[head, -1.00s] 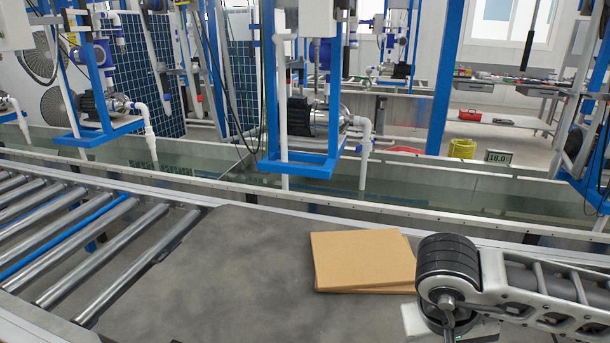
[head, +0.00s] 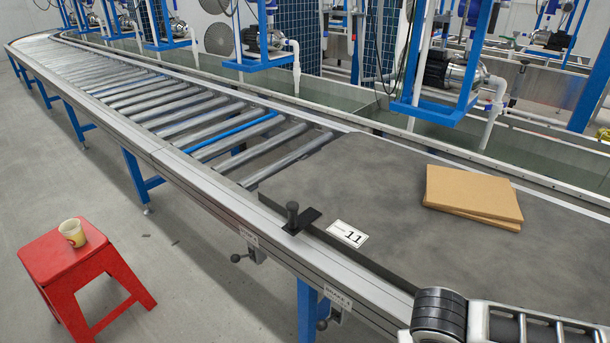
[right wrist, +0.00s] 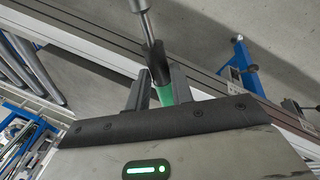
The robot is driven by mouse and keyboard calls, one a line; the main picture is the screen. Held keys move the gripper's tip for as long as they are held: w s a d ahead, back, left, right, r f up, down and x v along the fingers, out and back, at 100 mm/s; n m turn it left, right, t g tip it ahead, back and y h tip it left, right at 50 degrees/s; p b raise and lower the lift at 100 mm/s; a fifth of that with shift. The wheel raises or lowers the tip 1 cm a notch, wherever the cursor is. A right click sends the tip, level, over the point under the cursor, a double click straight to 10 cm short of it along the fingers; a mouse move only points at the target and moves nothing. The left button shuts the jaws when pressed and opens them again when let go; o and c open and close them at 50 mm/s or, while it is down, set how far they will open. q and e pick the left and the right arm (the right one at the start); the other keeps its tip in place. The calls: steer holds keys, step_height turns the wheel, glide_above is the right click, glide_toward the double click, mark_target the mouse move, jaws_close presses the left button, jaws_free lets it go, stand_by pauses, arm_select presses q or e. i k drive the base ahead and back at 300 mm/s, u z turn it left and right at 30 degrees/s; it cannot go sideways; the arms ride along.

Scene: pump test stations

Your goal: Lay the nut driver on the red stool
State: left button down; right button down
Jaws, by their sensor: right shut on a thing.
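In the right wrist view my right gripper (right wrist: 158,80) is shut on the nut driver (right wrist: 154,62). The nut driver has a black and green handle between the fingers, and its metal shaft points away toward the top edge, where its end is cut off. In the head view only a part of my right arm shows at the lower right, and the gripper is out of frame. My left gripper is in no view.
The roller conveyor (head: 165,104) and its dark worktop (head: 330,187) lie between the stool side and the water trough behind. The conveyor's edge carries a black post (head: 292,213).

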mark_target(55, 250)
steer(key=u, duration=2.3)
steer(key=i, duration=2.7)
steer(key=z, duration=0.35)
